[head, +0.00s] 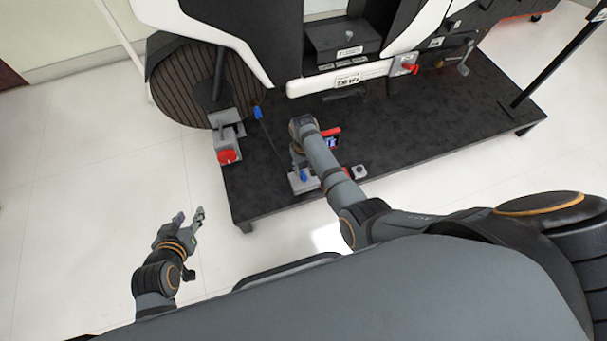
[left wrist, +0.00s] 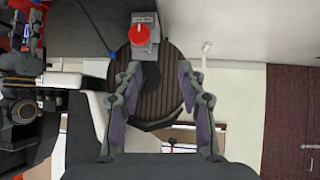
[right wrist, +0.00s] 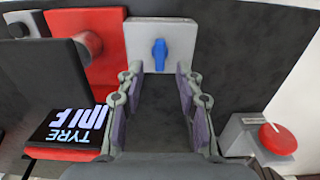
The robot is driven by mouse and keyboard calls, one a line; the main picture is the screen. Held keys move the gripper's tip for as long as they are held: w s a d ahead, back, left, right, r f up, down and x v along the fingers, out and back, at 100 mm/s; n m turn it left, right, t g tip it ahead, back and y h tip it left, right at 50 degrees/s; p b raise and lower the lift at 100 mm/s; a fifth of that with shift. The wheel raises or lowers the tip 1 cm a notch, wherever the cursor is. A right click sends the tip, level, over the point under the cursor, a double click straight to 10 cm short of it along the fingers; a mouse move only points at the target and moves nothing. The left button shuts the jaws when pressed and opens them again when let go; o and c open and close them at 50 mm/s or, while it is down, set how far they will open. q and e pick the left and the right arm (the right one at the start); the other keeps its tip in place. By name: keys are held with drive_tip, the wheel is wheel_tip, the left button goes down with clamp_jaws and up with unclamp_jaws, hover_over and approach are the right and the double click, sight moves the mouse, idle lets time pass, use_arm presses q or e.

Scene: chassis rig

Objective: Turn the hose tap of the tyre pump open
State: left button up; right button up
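The tyre pump is a red unit (head: 331,140) with a lit display. Its display (right wrist: 72,129) reads partly "TYRE" in the right wrist view. Next to it is a pale grey block with a blue tap handle (right wrist: 158,54), upright in that view. The tap handle (head: 303,175) also shows in the head view. My right gripper (right wrist: 155,72) is open and empty, its fingertips just short of the block, on either side of the handle in the picture; contact is not visible. My left gripper (head: 191,214) is open and empty over the floor, away from the pump.
A grey box with a red knob (head: 227,157) stands at the platform's left edge, beside a round ribbed wheel-like part (head: 195,85). A thin dark hose runs from a blue fitting (head: 257,112). A small grey block (head: 360,172) is right of the tap. The floor at left is clear.

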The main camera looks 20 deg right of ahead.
sight(304, 175)
wheel_tip(304, 175, down, 2)
drive_tip(key=shift+f+b, duration=0.25)
drive_tip(key=shift+b, duration=0.4)
drive_tip(key=shift+f+b, duration=0.55)
drive_tip(key=shift+f, duration=0.3)
use_arm(q)
drive_tip(key=w+r+t, duration=0.4)
drive_tip(key=r+t, duration=0.1)
drive_tip(key=r, duration=0.6)
drive_tip(key=w+r+t, duration=0.4)
drive_tip(key=r+t, duration=0.2)
drive_tip(key=r, duration=0.6)
drive_tip(key=shift+a+r, duration=0.2)
drive_tip(key=shift+a, duration=0.25)
use_arm(e)
drive_tip(key=shift+f, duration=0.1)
clamp_jaws()
